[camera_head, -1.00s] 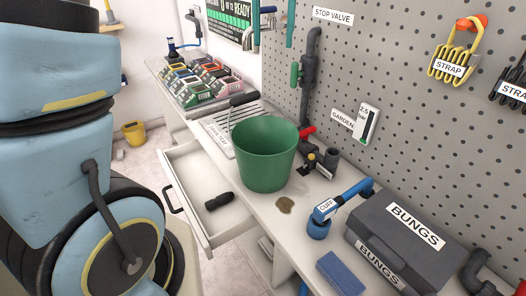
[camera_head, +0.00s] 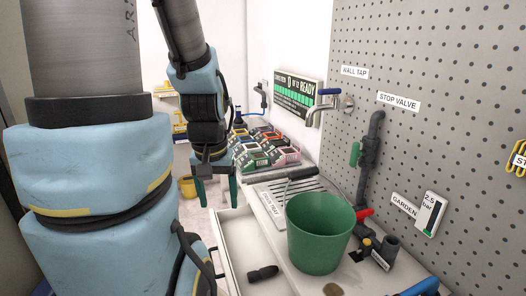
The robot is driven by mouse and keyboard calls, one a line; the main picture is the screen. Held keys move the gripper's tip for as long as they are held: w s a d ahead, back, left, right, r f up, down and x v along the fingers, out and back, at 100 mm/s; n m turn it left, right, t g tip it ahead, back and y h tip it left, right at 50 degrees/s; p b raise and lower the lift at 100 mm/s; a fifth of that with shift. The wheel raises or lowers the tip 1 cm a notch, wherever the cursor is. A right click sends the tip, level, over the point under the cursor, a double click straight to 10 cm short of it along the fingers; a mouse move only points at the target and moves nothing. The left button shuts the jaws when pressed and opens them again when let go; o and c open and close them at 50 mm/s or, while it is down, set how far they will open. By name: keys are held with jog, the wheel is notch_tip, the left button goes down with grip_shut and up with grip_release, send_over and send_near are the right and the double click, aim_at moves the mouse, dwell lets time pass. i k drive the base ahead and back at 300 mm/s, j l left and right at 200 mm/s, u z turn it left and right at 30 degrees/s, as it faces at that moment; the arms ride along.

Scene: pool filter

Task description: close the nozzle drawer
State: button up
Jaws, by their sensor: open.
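The nozzle drawer (camera_head: 234,226) is a white drawer pulled out from under the bench, at the lower middle. A black nozzle (camera_head: 262,273) lies inside it. Its front side is partly hidden behind my arm, and its near end is cut off by the frame. My gripper (camera_head: 215,190) hangs in the air beyond the drawer's far end, with its fingers pointing down. The fingers are apart with nothing between them. It looks clear of the drawer, though the exact gap cannot be told.
A green bucket (camera_head: 319,236) stands on the bench right of the drawer, beside a drip tray (camera_head: 277,207). Several coloured packs (camera_head: 265,150) stand at the back. A yellow pot (camera_head: 187,187) is on the floor. Pipes and taps line the pegboard (camera_head: 440,100).

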aim_at(242, 247)
jog(key=i+j, duration=0.75)
jog(key=j, duration=0.15)
jog(key=i+j+z, duration=0.45)
jog(key=j, duration=0.2)
jog(key=i+j+z, duration=0.1)
jog(key=j+z, duration=0.15)
jog(key=i+j+z, duration=0.2)
jog(key=j, duration=0.25)
jog(key=k+z, duration=0.1)
jog(key=z, duration=2.95)
